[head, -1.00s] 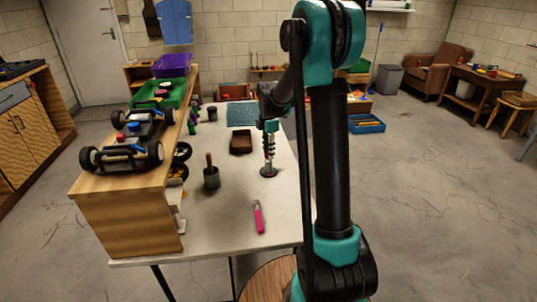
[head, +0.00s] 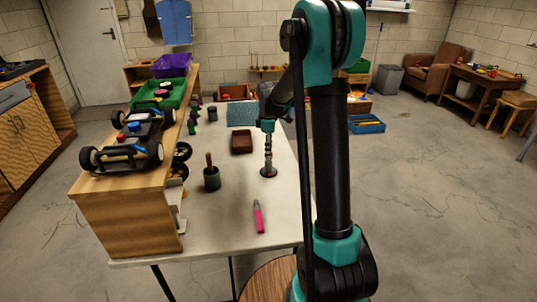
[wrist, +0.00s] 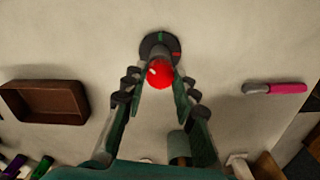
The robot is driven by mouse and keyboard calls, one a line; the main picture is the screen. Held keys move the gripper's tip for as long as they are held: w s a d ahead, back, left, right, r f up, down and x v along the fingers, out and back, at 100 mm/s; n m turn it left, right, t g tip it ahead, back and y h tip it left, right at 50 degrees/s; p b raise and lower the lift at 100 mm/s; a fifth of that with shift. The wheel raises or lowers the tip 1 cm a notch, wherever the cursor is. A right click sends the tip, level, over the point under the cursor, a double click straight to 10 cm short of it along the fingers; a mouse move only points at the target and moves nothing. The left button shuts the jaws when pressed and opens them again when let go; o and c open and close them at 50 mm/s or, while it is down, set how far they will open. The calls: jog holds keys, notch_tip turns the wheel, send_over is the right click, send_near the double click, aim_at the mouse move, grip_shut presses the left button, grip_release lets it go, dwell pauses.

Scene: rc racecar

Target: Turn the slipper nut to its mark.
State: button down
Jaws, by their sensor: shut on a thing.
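The slipper nut seems to be the piece with the round red top (wrist: 160,73), standing over a dark round base (wrist: 147,46). The base carries a green mark and a red mark. The base also shows on the table in the head view (head: 268,173). My gripper (wrist: 160,77) points down at it, with one finger on each side of the red top, and is shut on it. In the head view my gripper (head: 268,150) stands upright above the base. The fingers hide part of the nut, so I cannot tell how its pointer lines up with the marks.
A brown tray (wrist: 70,103) lies beside the base, and a pink-handled tool (wrist: 287,88) lies on the other side. The RC car (head: 128,142) sits on a wooden shelf at the left.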

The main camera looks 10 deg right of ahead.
jog(key=shift+m, duration=0.4)
jog(key=m, duration=0.3)
dwell(0.4)
jog(key=m, duration=0.3)
jog(key=shift+m, duration=0.3)
jog(key=c, duration=1.6)
grip_release()
jog(key=shift+m, duration=0.5)
jog(key=shift+c, duration=0.2)
jog(key=o, duration=0.4)
jog(key=shift+c, duration=0.2)
